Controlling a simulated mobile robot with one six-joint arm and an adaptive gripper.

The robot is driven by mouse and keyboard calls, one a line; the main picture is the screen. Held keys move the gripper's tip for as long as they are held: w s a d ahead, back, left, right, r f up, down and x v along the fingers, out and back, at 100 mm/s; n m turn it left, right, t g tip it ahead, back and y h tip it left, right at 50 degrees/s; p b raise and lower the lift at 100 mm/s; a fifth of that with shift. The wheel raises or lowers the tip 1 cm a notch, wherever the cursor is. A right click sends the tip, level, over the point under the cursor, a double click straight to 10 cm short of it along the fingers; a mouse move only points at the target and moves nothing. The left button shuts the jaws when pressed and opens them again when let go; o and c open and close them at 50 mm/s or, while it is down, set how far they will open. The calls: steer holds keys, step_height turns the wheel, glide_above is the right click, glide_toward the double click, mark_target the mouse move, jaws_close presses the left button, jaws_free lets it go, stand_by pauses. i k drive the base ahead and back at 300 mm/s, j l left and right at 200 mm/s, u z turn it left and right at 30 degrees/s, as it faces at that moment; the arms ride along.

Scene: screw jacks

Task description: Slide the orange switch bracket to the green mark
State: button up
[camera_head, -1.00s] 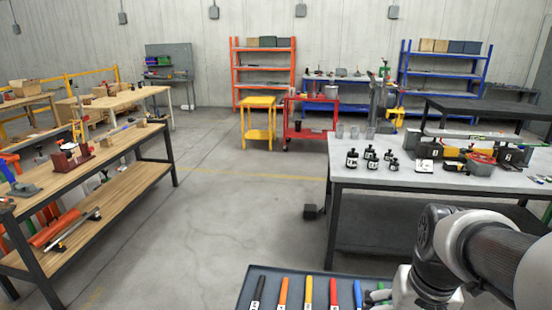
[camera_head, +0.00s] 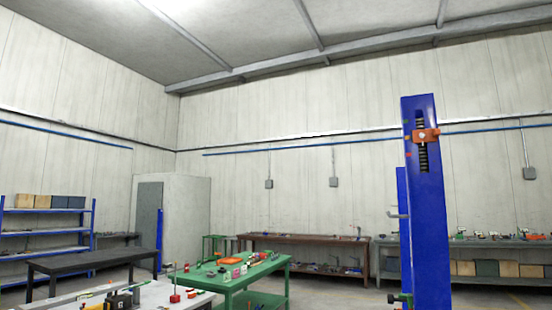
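An orange switch bracket (camera_head: 427,135) sits on the upper face of a tall blue post (camera_head: 424,220) at the right. It lies across a dark vertical slot (camera_head: 421,155) with a coiled or threaded part in it. A small green mark (camera_head: 406,122) shows on the post's left edge, slightly above the bracket. A small orange-red spot (camera_head: 408,154) shows lower on the same edge. My gripper is not in view, so its state is hidden.
A green table (camera_head: 265,272) with small items stands left of the post. A grey bench (camera_head: 165,292) is at the front left. A hook-like grey arm (camera_head: 396,215) sticks out left of the post. Brown and grey benches line the back wall.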

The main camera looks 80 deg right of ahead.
mark_target(432, 136)
steer(key=z, duration=3.7)
